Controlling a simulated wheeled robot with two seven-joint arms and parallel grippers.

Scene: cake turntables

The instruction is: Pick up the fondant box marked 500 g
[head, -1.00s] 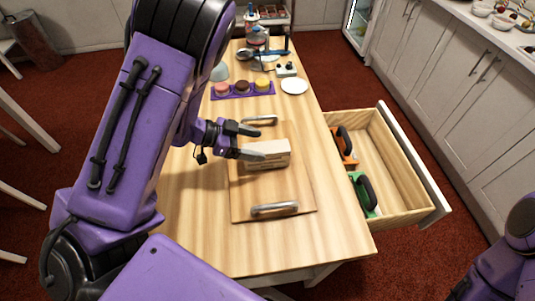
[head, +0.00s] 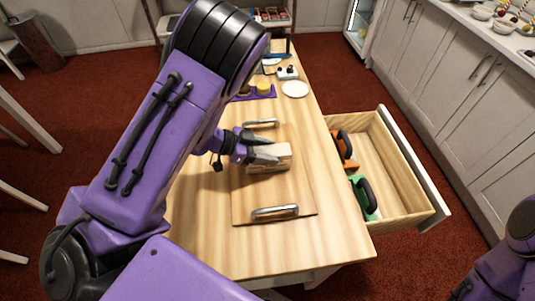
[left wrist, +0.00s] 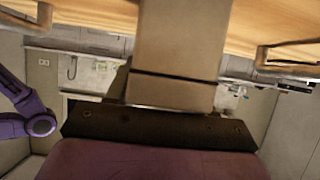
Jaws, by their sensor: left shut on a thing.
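A pale beige box (head: 270,165) is on the wooden board with two metal handles (head: 240,205), in the middle of the table. Its marking cannot be read from here. My left gripper (head: 266,151) comes in from the left and is shut on this box, with its fingers over the upper part. I cannot tell any gap between the box and the board. In the left wrist view the box (left wrist: 180,40) fills the top middle, close to the camera. My right gripper is out of view; only part of that arm shows at the lower right.
An open drawer (head: 395,165) at the table's right side holds an orange-based tool (head: 343,150) and a green-based tool (head: 365,198). A white plate (head: 295,89) and a purple tray (head: 262,93) with small cakes stand farther back. The table's front part is clear.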

